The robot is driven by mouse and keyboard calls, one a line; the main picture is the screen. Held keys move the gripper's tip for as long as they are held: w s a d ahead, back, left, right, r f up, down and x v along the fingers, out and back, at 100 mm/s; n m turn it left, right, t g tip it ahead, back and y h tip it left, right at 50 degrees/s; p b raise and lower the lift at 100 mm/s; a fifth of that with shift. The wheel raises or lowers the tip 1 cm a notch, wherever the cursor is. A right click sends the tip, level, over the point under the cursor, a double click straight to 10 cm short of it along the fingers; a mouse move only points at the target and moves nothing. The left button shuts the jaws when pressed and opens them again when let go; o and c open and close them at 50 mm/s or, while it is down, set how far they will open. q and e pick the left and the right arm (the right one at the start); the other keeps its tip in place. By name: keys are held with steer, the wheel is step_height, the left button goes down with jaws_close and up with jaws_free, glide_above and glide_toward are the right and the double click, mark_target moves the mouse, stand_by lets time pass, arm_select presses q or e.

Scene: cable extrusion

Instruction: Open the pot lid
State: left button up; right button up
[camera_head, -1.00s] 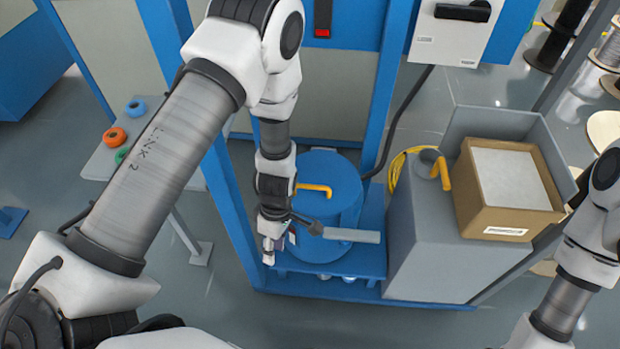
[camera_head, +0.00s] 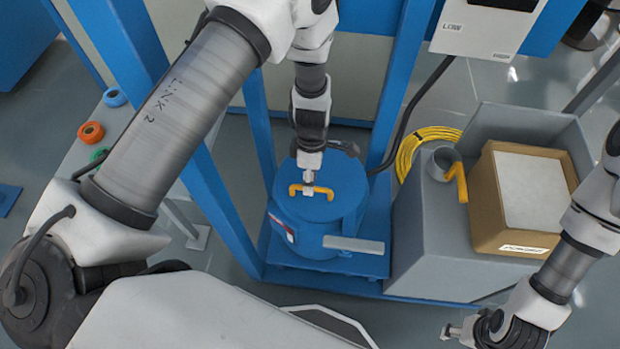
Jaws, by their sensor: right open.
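The blue pot (camera_head: 300,238) stands on a blue platform in the middle of the view. Its round blue lid (camera_head: 342,182) lies on top and carries a yellow-orange handle (camera_head: 331,193). My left gripper (camera_head: 309,187) points down from above onto the middle of this handle. Its fingertips are small and overlap the handle, so I cannot tell whether they are closed on it. My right gripper (camera_head: 449,332) is at the lower right, open and empty, well away from the pot.
A grey flat bar (camera_head: 354,245) sticks out at the pot's front right. To the right stand a grey bin (camera_head: 420,245), a cardboard box (camera_head: 487,210) and a coiled yellow hose (camera_head: 412,150). Blue frame posts (camera_head: 260,130) rise beside and behind the pot.

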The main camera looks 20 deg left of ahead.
arm_select(q)
steer(key=shift+f, duration=0.5)
steer(key=shift+s+d+r, duration=0.1)
steer(key=shift+s, duration=0.1)
steer(key=shift+c, duration=0.3)
jaws_close()
steer(key=shift+w, duration=0.1)
